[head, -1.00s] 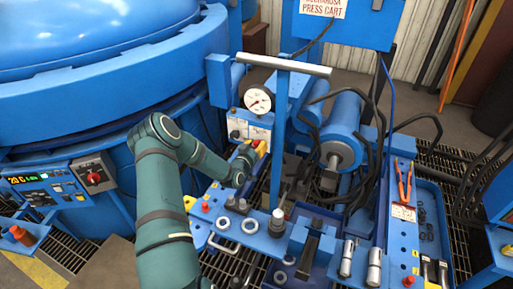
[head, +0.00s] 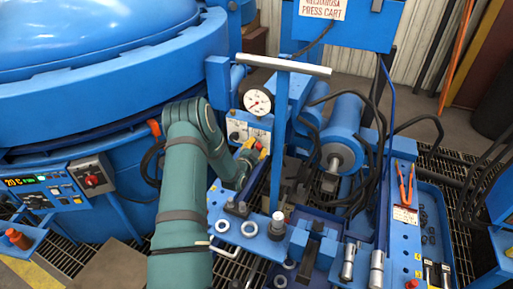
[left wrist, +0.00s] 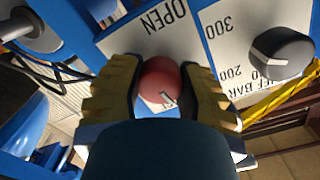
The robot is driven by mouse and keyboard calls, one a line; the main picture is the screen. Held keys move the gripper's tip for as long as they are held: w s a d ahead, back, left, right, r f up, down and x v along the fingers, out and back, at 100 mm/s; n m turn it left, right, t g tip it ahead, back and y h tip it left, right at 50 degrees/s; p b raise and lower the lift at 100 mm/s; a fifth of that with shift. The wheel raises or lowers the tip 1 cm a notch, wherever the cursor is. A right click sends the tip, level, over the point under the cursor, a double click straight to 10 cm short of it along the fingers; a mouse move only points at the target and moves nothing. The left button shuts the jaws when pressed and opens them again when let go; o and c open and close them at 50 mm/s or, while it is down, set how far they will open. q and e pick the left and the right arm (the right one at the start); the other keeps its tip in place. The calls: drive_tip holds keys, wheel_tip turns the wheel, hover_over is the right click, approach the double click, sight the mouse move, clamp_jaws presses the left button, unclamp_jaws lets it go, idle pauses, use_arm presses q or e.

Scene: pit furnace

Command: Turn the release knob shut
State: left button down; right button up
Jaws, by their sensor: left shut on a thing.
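The release knob is red and round, and it sits between the yellow-padded fingers of my left gripper in the left wrist view (left wrist: 160,82). The fingers are shut on its two sides, and a pale mark shows on the knob's face. A white plate (left wrist: 150,28) reading OPEN lies behind it; the rest of its lettering is hidden by the gripper. My right gripper is not in view.
A black knob (left wrist: 281,53) with a 200/300 BAR scale is close beside the gripper. A round white gauge (head: 258,101) stands above the panel. The cart's T-handle (head: 283,65) rises just right of my arm. Washers (head: 249,227) and sockets lie on the cart's front.

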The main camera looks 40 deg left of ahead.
use_arm(q)
drive_tip(key=shift+w+r+m, duration=0.1)
drive_tip(key=shift+r+m, duration=0.05)
drive_tip(key=shift+m, duration=0.45)
drive_tip(key=c, duration=0.5)
unclamp_jaws()
drive_tip(key=v, duration=1.2)
drive_tip(key=shift+d, duration=0.15)
